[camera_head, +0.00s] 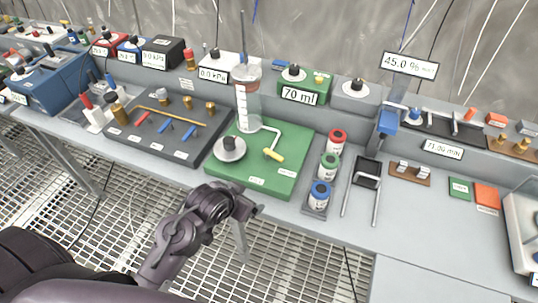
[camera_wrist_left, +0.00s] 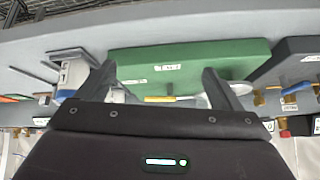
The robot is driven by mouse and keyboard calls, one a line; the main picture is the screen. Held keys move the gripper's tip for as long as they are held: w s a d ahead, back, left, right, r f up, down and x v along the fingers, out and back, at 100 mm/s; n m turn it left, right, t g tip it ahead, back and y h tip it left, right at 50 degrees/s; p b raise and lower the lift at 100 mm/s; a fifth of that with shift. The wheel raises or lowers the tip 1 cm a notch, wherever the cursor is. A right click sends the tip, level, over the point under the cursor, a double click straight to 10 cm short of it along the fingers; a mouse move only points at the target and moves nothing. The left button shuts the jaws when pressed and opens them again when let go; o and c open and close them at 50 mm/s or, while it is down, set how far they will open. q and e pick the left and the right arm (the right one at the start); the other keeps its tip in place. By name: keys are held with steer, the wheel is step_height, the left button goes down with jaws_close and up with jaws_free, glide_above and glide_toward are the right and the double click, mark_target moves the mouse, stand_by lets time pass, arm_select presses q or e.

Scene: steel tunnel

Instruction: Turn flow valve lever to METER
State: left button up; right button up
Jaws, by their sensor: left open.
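The flow valve lever (camera_head: 273,155) has a yellow grip and sits at the end of a bent white pipe on the green board (camera_head: 240,186). Its yellow grip also shows in the left wrist view (camera_wrist_left: 160,99), between my fingers but beyond them. White labels lie near the board's front edge; their text is too small to read. My left gripper (camera_head: 258,208) is open and empty, in front of the board's front edge and apart from the lever. In the left wrist view its fingers (camera_wrist_left: 158,68) are spread wide. My right gripper is not in view.
A clear graduated cylinder (camera_head: 247,100) stands behind the lever, and a round white disc with a black knob (camera_head: 230,148) is to its left. Red, green and blue-capped canisters (camera_head: 319,194) stand close right of the board. A dark valve board (camera_head: 150,145) lies to the left.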

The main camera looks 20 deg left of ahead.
mark_target(274, 153)
arm_select(q)
steer(key=w+t+h, duration=0.1)
steer(key=w, duration=0.2)
steer(key=w+r+t+h, duration=0.1)
steer(key=w+t, duration=0.1)
steer(key=w, duration=0.1)
steer(key=w+m+t+h, duration=0.1)
steer(key=w, duration=0.2)
steer(key=shift+w+a+r+t, duration=0.1)
steer(key=shift+a+r+t, duration=0.15)
steer(key=shift+a+t, duration=0.15)
steer(key=shift+w+h, duration=0.4)
steer(key=shift+w, duration=0.05)
steer(key=shift+w+d+t, duration=0.2)
steer(key=shift+w+t, duration=0.1)
steer(key=shift+w, duration=0.05)
steer(key=p+x, duration=0.1)
steer(key=x, duration=0.5)
steer(key=shift+w+d+f, duration=0.2)
steer(key=shift+w, duration=0.1)
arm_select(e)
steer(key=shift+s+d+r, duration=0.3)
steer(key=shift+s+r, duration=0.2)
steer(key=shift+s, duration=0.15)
arm_select(q)
steer(key=shift+c, duration=0.2)
